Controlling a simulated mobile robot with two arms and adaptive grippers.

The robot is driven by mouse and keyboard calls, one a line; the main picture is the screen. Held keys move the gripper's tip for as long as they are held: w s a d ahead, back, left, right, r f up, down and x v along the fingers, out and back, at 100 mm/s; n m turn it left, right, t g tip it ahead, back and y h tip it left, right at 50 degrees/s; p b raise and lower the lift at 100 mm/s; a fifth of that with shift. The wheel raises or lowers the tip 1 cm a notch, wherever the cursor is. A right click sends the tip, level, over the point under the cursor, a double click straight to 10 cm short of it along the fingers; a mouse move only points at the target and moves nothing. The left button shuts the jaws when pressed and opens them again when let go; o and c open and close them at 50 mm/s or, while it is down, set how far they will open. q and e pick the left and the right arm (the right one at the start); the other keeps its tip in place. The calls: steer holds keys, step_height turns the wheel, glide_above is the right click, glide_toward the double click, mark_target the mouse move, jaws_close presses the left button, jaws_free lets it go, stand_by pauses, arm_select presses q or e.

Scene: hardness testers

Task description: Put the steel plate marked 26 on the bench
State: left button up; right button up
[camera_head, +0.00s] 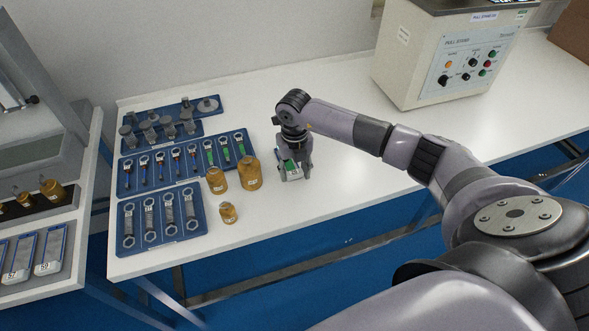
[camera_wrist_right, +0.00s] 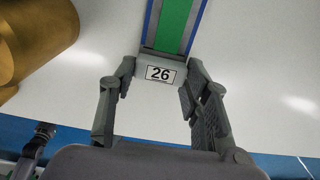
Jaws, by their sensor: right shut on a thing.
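The steel plate marked 26 (camera_wrist_right: 174,28) shows in the right wrist view as a green strip with blue edges. Its grey near end carries the white label 26. My right gripper (camera_wrist_right: 160,70) is shut on that grey end, one finger on each side. In the head view the right gripper (camera_head: 294,175) points down at the white bench (camera_head: 345,170), with part of the plate (camera_head: 291,165) showing between its fingers. The plate is at or very near the bench top; I cannot tell whether it touches.
Brass weights (camera_head: 249,174) stand close left of the right gripper. Blue trays (camera_head: 161,220) of wrenches lie farther left. A pull stand unit (camera_head: 440,55) stands at the back right. A side table (camera_head: 60,275) at left holds other marked plates. The bench right of the gripper is clear.

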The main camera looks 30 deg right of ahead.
steer(key=o, duration=0.9)
steer(key=shift+f, duration=0.15)
steer(key=o, duration=0.5)
steer(key=shift+c, duration=0.2)
steer(key=shift+r, duration=0.3)
step_height(320, 180, up, 12)
steer(key=b, duration=0.2)
steer(key=shift+f, duration=0.1)
